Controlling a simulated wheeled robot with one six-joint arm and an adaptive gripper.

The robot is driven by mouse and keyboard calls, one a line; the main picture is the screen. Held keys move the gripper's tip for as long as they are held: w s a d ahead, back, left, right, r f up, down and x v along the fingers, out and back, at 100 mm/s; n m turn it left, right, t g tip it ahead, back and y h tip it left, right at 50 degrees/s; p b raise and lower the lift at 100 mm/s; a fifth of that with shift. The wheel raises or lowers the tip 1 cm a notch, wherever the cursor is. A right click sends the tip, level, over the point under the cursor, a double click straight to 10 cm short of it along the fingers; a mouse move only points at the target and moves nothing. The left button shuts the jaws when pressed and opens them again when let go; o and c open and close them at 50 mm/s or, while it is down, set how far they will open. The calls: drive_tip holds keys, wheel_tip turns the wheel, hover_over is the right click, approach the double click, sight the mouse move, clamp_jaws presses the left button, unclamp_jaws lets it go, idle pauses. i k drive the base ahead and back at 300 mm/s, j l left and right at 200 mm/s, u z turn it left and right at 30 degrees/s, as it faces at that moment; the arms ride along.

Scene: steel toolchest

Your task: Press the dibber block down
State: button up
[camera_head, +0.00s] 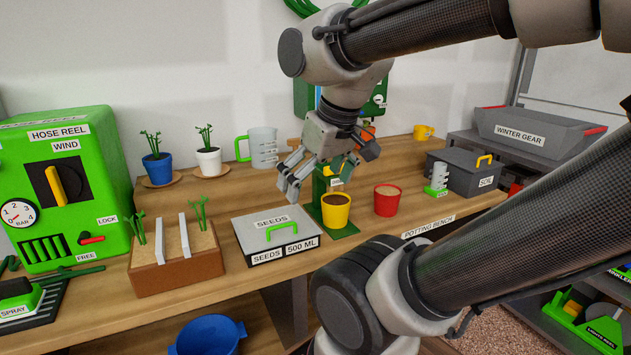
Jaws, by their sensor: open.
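A green stand (320,192) with a flat green base stands on the bench in the middle. A yellow pot (336,212) filled with dark soil sits on its base. The upper part of the stand, where the dibber block would be, is mostly hidden behind my gripper and wrist; I cannot make out the block for certain. My gripper (288,185) is open and empty, with its fingers apart and pointing down to the left. It hangs left of the stand's top, above the grey seeds box (262,222).
A red pot (387,200) stands just right of the yellow pot. The seeds box with its green handle lies to the left, beside a brown planter (178,276) with dividers and seedlings. A dark soil box (458,172) is at the right. My arm crosses the right side.

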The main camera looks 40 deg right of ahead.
sight(331, 174)
drive_tip(key=l+z, duration=0.1)
drive_tip(key=z, duration=0.4)
drive_tip(key=l+z, duration=0.1)
drive_tip(key=z, duration=0.35)
drive_tip(key=i+j+z, duration=0.1)
drive_tip(key=i+j, duration=0.05)
drive_tip(key=i, duration=0.05)
